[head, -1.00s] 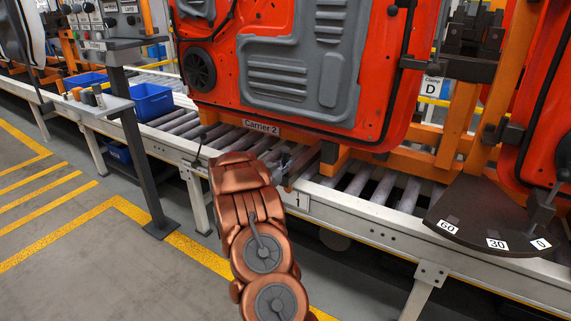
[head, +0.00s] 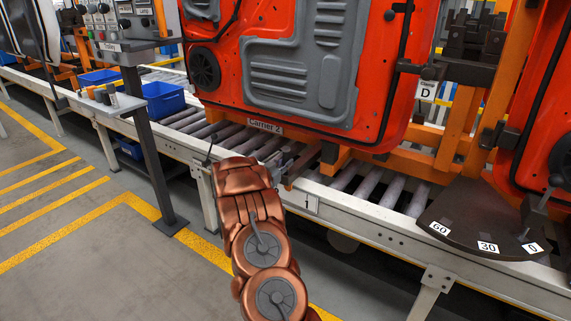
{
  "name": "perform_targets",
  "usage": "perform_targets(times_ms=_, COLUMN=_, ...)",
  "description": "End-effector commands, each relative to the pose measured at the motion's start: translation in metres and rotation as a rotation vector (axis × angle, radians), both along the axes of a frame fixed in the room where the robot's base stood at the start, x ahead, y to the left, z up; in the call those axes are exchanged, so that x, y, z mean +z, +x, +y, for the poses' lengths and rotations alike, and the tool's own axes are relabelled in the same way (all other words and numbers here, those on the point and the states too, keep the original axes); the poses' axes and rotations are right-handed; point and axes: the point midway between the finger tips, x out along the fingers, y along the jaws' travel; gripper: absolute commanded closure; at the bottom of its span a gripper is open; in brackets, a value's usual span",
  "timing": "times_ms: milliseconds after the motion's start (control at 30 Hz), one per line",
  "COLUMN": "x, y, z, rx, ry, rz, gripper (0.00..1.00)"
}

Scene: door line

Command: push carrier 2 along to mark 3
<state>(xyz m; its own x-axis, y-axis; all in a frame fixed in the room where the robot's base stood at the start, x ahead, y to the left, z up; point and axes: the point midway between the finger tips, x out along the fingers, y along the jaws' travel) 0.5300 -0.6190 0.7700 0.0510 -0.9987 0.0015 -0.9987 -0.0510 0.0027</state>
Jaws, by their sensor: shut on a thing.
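Carrier 2 (head: 270,127) carries a large red-orange door panel (head: 225,45) with grey inner parts and stands on the roller conveyor. Its name label shows at the lower edge of the panel. My copper-coloured arm reaches up from the bottom, and my gripper (head: 284,164) is at the conveyor's near side, just below the label. It is shut on a small bar (head: 303,163) at the carrier's base. The fingers are small and partly hidden by my wrist. Mark 1 (head: 312,205) is a white label on the near rail, just right of my gripper. I cannot make out mark 3.
A control post (head: 150,130) with a panel and small shelf stands at left. Blue bins (head: 163,101) sit near the rollers there. A dark dial plate (head: 470,215) marked 60, 30, 0 overhangs the rail at right, beside another red panel (head: 550,130). The floor at lower left is clear.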

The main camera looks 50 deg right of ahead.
Motion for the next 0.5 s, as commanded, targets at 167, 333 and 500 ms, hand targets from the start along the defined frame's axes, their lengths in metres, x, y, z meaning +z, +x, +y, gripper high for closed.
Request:
perform_targets(times_ms=167, x=-0.002, y=-0.004, z=-0.004, rx=-0.020, ry=0.004, rz=-0.002, gripper=1.00)
perform_targets(times_ms=333, x=-0.002, y=0.000, z=-0.004, rx=-0.020, ry=0.004, rz=-0.002, gripper=1.00)
perform_targets(times_ms=500, x=-0.001, y=0.009, z=-0.002, rx=-0.013, ry=0.002, rz=-0.003, gripper=1.00)
